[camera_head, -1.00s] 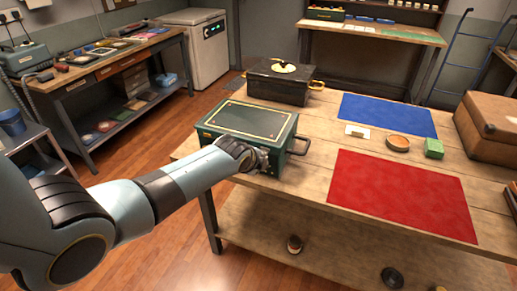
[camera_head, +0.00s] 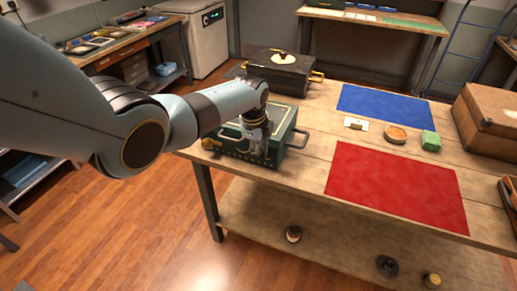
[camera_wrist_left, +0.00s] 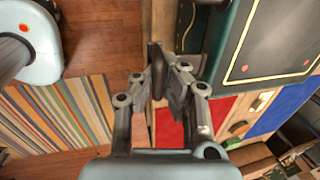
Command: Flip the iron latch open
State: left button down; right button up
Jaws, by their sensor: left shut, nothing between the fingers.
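A dark green box (camera_head: 287,125) with a gold-lined lid stands near the left front edge of the wooden table. In the left wrist view the lid (camera_wrist_left: 275,45) fills the upper right. My left gripper (camera_head: 258,153) points down at the front face of the green box, partly covering it. In the left wrist view its fingers (camera_wrist_left: 170,68) are shut and empty, beside the box's front. The iron latch cannot be made out clearly behind the fingers. My right gripper is not in view.
A black box (camera_head: 283,72) stands behind the green one. A brown case (camera_head: 487,120) stands far right.

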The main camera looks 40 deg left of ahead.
pick_arm(q)
jog(key=shift+s, duration=0.15)
jog(key=c, duration=1.4)
grip_release()
jog(key=shift+r, duration=0.15)
jog(key=v, duration=1.1)
jog(key=shift+r, duration=0.35)
